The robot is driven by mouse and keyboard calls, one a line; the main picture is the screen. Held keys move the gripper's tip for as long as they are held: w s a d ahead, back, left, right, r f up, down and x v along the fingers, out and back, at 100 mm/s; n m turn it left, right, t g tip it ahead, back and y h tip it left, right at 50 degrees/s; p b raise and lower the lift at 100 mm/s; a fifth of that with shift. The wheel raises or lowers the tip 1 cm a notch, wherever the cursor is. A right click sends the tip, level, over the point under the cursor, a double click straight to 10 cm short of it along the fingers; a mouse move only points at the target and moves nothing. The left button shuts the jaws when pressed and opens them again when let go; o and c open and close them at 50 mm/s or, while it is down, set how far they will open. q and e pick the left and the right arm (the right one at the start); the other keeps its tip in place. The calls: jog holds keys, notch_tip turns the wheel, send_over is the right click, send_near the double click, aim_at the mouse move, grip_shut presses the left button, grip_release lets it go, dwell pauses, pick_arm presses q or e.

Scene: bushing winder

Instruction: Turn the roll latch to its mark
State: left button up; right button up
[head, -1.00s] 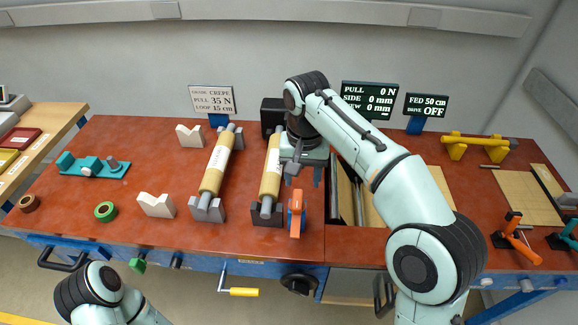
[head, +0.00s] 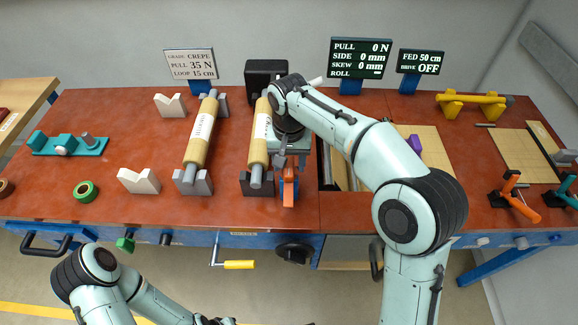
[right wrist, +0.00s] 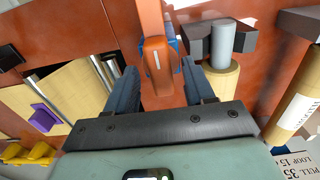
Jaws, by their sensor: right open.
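In the right wrist view the latch's orange handle (right wrist: 155,58) lies between the two open fingers of my gripper (right wrist: 160,75), with a visible gap on both sides. I cannot make out a mark. The display (head: 360,60) reads PULL 0 N and shows a dash at ROLL.
A tan roll (head: 258,140) lies in the dark cradle just left of the latch; a second roll (head: 200,135) is farther left. A black box (head: 266,78) stands behind. A purple block (head: 415,143) sits right of my right arm.

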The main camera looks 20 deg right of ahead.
jog(key=shift+f, duration=0.65)
grip_shut()
